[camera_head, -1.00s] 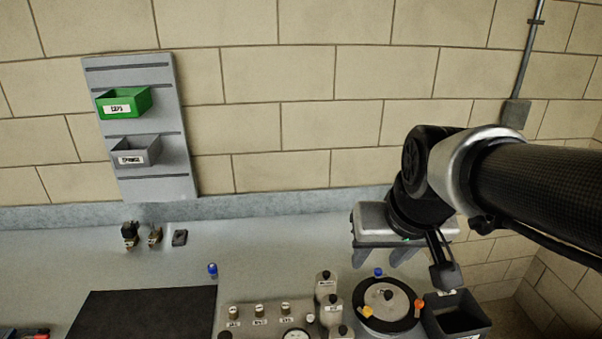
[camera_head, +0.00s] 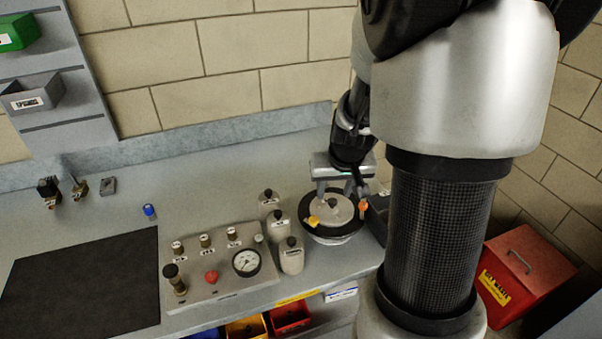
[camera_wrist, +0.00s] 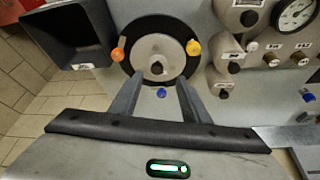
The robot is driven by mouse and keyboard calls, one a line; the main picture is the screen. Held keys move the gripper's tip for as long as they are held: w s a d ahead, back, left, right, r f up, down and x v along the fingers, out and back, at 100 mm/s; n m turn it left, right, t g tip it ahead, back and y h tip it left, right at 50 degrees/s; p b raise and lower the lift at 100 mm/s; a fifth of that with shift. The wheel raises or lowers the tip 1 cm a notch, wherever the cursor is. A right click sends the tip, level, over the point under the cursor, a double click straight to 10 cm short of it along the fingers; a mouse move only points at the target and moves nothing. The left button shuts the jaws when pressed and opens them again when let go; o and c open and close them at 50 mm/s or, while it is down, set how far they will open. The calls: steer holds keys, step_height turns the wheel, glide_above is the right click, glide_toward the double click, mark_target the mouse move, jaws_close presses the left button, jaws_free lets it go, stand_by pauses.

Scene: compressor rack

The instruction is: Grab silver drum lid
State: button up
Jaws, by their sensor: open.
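The silver drum lid (camera_head: 325,212) is a round pale disc with a black knob (camera_head: 331,203) at its centre, inside a wide black ring. It also shows in the wrist view (camera_wrist: 143,47). An orange clip (camera_wrist: 118,55), a yellow clip (camera_wrist: 193,47) and a blue knob (camera_wrist: 161,93) sit around the ring. My gripper (camera_wrist: 158,86) is open and empty, its two fingers on either side of the lid's near edge in the wrist view. In the head view my gripper (camera_head: 335,192) is just above the lid. Whether the fingers touch it I cannot tell.
Several grey bottles (camera_head: 291,256) and a gauge panel (camera_head: 215,268) stand left of the drum. A dark grey bin (camera_wrist: 68,39) is close beside it. A black mat (camera_head: 85,285) lies at the left. A red box (camera_head: 525,275) is at the right.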

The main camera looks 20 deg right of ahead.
mark_target(333, 201)
steer(key=x, duration=0.4)
steer(key=b+x, duration=0.1)
steer(key=shift+d+f, duration=0.35)
steer(key=shift+f, duration=0.05)
steer(key=shift+w+f, duration=0.35)
steer(key=shift+f, duration=0.05)
steer(key=shift+s, duration=0.1)
jaws_close()
